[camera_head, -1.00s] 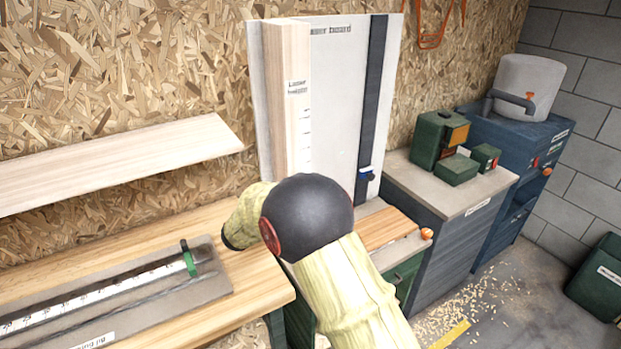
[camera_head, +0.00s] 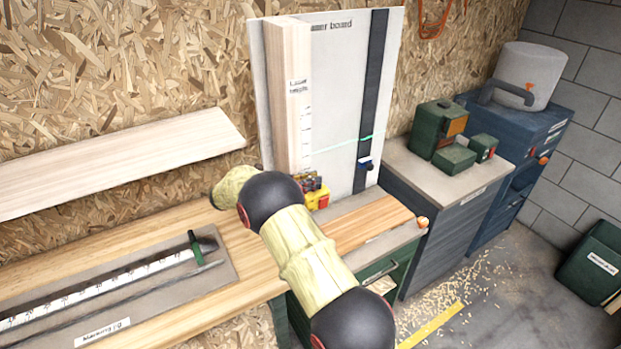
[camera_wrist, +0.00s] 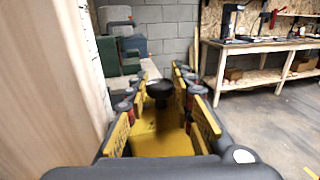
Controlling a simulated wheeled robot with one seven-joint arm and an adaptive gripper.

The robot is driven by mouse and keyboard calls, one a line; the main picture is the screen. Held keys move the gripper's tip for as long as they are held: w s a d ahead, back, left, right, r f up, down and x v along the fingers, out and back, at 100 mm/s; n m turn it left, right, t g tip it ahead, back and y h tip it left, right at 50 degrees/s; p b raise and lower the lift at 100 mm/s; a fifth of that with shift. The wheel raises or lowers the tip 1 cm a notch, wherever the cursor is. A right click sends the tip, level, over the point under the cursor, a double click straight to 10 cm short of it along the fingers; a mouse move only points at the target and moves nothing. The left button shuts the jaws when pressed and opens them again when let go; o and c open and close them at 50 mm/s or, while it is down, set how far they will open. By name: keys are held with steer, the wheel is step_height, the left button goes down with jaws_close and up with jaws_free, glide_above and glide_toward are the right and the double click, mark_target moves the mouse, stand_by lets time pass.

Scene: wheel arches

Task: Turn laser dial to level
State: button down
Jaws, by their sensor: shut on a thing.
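My gripper is shut on the dial; the exact contact is hard to see. In the head view my arm hides part of the gripper and laser. A thin green laser line (camera_head: 345,146) crosses the board and the dark vertical strip, rising to the right in the picture. A blue slider (camera_head: 365,163) sits on the strip just below it.
A light wooden post (camera_head: 288,95) with a height scale stands close left of the laser. A metal plate with a ruler (camera_head: 110,295) lies on the bench at left. Green boxes (camera_head: 437,128) stand on the cabinet at right. The floor at right is mostly open.

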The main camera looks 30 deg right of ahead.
stand_by(0.3)
steer(key=c, duration=1.6)
jaws_free()
steer(key=shift+o, duration=0.5)
steer(key=w+a, duration=0.2)
steer(key=a, duration=0.9)
steer(key=shift+w+a, duration=0.15)
steer(key=shift+a, duration=0.25)
